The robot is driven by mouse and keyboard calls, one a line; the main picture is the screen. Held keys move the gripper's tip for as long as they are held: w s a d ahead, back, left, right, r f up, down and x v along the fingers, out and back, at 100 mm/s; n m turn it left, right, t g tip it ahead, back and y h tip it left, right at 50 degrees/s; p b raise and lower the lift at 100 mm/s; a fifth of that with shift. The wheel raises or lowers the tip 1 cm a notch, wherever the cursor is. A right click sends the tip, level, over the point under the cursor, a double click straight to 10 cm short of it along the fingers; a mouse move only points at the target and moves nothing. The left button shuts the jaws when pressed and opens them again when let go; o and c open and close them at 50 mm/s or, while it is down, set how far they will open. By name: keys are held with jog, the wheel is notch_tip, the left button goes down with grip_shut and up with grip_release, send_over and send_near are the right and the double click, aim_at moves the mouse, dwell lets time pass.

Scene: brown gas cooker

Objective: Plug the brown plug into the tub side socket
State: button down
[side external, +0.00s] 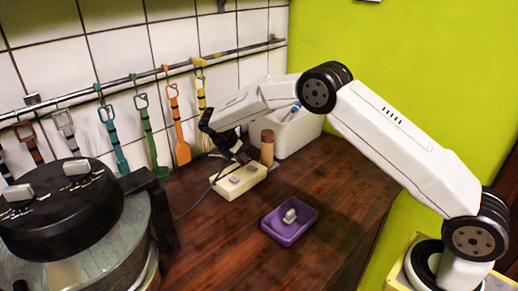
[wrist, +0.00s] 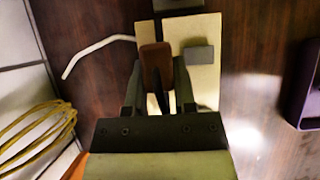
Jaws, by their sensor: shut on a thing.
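My gripper (side external: 238,155) is over the cream socket strip (side external: 232,190), beside the white tub (side external: 304,134). In the wrist view the gripper (wrist: 157,80) is shut on the brown plug (wrist: 155,62), with one finger on each side. The plug lies over the cream strip (wrist: 206,27). A grey plug (wrist: 199,54) sits on the strip just right of it. The plug's underside and any socket below it are hidden, so I cannot tell whether it is inserted or above the strip.
A purple tray (side external: 270,225) holding a grey piece stands right of the strip. A brown cylinder (side external: 267,150) stands between strip and tub. Utensils hang along the tiled wall.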

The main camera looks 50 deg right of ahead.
jog(key=shift+f, duration=0.7)
jog(key=shift+c, duration=1.8)
grip_release()
jog(key=shift+v, duration=3.95)
jog(key=s+m+t+y, duration=0.2)
jog(key=s+m+y, duration=0.4)
jog(key=s+m, duration=1.2)
jog(key=s, duration=1.2)
jog(key=shift+s+f+t, duration=0.2)
jog(key=shift+f+t, duration=0.1)
